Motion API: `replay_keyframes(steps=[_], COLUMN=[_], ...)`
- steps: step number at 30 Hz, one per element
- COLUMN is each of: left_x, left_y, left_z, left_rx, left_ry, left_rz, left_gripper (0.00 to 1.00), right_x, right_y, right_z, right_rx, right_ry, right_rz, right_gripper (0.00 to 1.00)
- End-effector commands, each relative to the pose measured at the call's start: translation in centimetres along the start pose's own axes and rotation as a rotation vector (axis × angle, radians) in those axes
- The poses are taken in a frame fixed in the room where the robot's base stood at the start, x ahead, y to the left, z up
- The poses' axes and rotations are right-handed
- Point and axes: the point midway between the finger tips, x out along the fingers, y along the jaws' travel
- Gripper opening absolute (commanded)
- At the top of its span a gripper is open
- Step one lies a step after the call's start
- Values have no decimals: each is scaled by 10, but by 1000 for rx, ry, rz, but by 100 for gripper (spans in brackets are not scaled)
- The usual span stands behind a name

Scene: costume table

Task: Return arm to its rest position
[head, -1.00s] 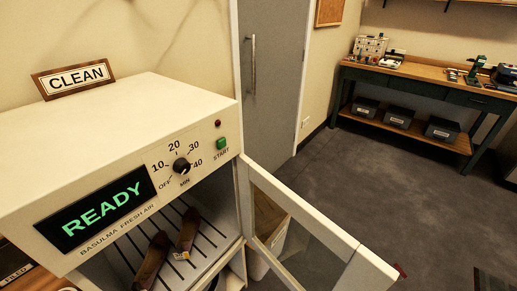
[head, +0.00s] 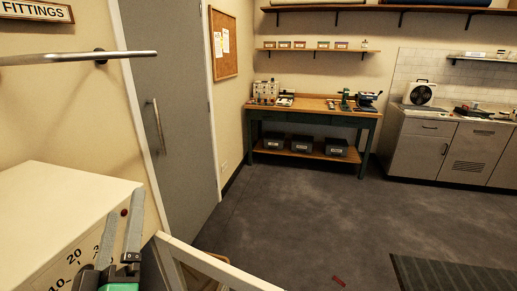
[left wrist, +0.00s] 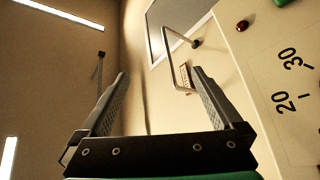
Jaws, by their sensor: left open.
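My left gripper (head: 125,202) is at the lower left of the head view, in front of the white cabinet (head: 60,205) and its dial numbers. Its two grey fingers point up and are spread apart with nothing between them. In the left wrist view the gripper (left wrist: 160,73) is also open and empty, with the cabinet's numbered panel (left wrist: 280,100) to its right. My right gripper is in neither view.
A metal rail (head: 75,58) crosses the upper left. A green workbench (head: 310,117) and grey counters (head: 455,150) stand at the back. A small red object (head: 338,281) lies on otherwise open floor.

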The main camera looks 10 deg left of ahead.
Motion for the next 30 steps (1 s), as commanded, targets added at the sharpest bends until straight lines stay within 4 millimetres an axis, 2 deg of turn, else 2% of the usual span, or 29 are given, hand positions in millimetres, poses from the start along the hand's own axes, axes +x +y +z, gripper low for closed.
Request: replay_keyframes(steps=[1, 3, 5, 6, 8, 9, 11, 13, 15, 20, 30], left_x=[10, 15, 13, 9, -2, -13, -23, -25, -6, 21, 85], left_y=[37, 80, 114, 136, 168, 184, 194, 199, 231, 273, 379], left_z=[-31, -65, -92, -110, -132, -137, -129, -123, -156, -198, -304], left_rx=[-17, -12, 7, 30, 93, 161, 284, 466, 480, 478, 478], left_ry=[38, 76, 111, 136, 177, 193, 194, 226, 232, 229, 228], left_rz=[73, 172, 259, 320, 420, 480, 539, 551, 547, 545, 543], left_gripper=[100, 100, 100, 100, 100, 100, 100, 100, 100, 100, 100], right_x=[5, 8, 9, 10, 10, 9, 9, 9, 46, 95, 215], right_y=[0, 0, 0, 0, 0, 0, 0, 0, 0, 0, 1], right_z=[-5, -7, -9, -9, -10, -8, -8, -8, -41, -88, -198], right_rx=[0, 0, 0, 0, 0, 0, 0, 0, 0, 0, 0], right_ry=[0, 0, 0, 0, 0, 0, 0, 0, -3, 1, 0], right_rz=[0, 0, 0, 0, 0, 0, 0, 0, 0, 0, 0], right_gripper=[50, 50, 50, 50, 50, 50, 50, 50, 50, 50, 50])
